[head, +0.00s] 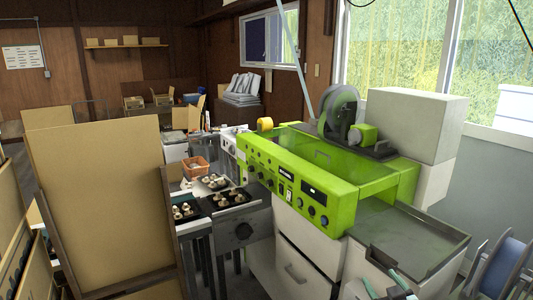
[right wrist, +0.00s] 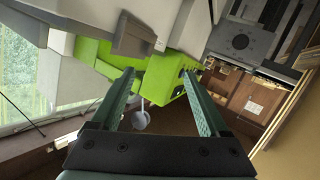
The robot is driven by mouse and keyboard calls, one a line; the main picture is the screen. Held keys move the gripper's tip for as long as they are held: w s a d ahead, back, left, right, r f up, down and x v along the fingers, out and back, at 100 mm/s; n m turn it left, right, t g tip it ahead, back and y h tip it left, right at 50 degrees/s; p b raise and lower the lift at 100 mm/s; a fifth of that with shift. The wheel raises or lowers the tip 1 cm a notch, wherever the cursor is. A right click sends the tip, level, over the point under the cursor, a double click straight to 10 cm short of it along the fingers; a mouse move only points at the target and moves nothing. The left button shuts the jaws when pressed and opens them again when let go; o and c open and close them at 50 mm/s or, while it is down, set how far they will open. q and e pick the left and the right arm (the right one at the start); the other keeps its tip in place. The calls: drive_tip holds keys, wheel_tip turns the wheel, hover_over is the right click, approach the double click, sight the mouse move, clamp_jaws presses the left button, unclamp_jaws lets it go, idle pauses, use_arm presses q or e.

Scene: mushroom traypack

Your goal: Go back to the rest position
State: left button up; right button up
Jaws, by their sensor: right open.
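My right gripper (head: 372,268) shows at the bottom of the head view, in front of the grey metal tray at the end of the green machine. In the right wrist view its two green fingers (right wrist: 158,74) are spread apart with nothing between them. The green packing machine (head: 320,172) fills the middle right of the head view. Black trays with mushrooms stand on its left side, one nearer left (head: 187,220) and one (head: 229,204) closer to the machine. My left gripper is not in view.
A grey metal tray surface (head: 425,235) lies at the machine's right end. A blue reel (head: 503,268) stands at the lower right. A large brown board (head: 98,200) stands at the left. An orange basket (head: 195,167) sits behind the mushroom trays. White cabinets (head: 300,262) are under the machine.

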drive_tip(key=s+a+f+g+y, duration=0.1)
drive_tip(key=s+a+f, duration=0.3)
drive_tip(key=s, duration=0.7)
drive_tip(key=s+a+f+g, duration=0.3)
drive_tip(key=s+f, duration=0.5)
drive_tip(key=s, duration=0.3)
drive_tip(key=s+a+f+m+g+y, duration=0.1)
drive_tip(key=s+a+f, duration=0.5)
drive_tip(key=s, duration=0.5)
drive_tip(key=shift+s+f+g+y, duration=0.3)
drive_tip(key=shift+s+f+g, duration=0.1)
drive_tip(key=shift+f, duration=0.15)
drive_tip(key=shift+c, duration=0.4)
